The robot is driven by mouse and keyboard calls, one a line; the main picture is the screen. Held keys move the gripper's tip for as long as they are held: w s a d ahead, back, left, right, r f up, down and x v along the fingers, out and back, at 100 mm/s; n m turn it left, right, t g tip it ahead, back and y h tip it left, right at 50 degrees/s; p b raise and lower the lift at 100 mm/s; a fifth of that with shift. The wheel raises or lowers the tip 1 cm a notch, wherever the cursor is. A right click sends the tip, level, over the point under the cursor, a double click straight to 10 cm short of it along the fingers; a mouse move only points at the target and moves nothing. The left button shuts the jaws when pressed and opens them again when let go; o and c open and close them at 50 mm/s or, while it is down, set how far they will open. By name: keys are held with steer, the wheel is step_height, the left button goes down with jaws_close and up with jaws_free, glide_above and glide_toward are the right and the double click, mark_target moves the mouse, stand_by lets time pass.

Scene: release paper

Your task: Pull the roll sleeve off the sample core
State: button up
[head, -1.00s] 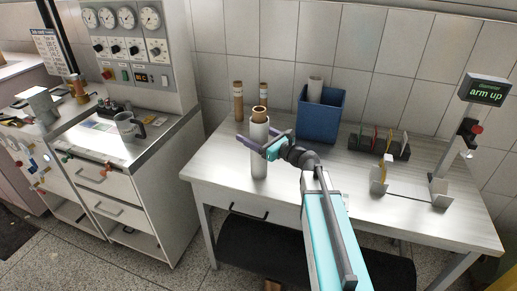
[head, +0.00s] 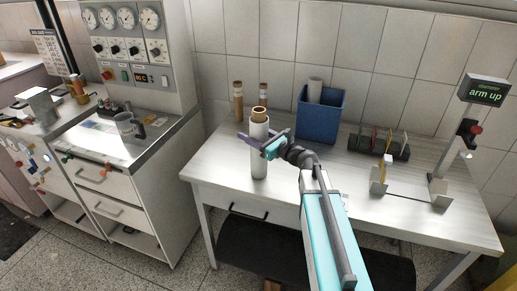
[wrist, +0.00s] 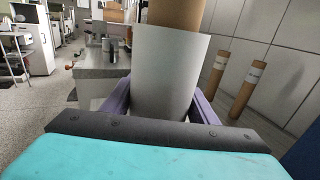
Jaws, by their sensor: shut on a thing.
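The sample core (head: 259,113) is a brown cardboard tube standing upright near the table's front left. Its top end shows above the white roll sleeve (head: 259,160), which is around it down to the table. In the wrist view the core (wrist: 176,12) rises out of the sleeve (wrist: 165,75). My gripper (head: 257,140) is shut on the sleeve at about its upper middle, with a purple finger on each side. The fingertips are hidden behind the sleeve in the wrist view. Whether the sleeve's bottom touches the table is hard to tell.
Two brown tubes (head: 238,100) with pale labels stand behind, near the wall. A blue bin (head: 320,116) holding a pale roll stands right of them. A black rack (head: 379,143) and a stand with an "arm up" display (head: 486,91) are further right. The table (head: 225,168) is clear left of the sleeve.

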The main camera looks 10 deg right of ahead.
step_height(320, 180, up, 7)
steer(key=p, duration=0.4)
steer(key=shift+f, duration=0.2)
stand_by(1.1)
steer(key=shift+r+p, duration=0.2)
steer(key=shift+p, duration=0.15)
step_height(320, 180, up, 7)
steer(key=p, duration=0.4)
steer(key=shift+f+p, duration=0.2)
steer(key=shift+p, duration=0.1)
stand_by(1.3)
steer(key=shift+r, duration=0.15)
stand_by(0.3)
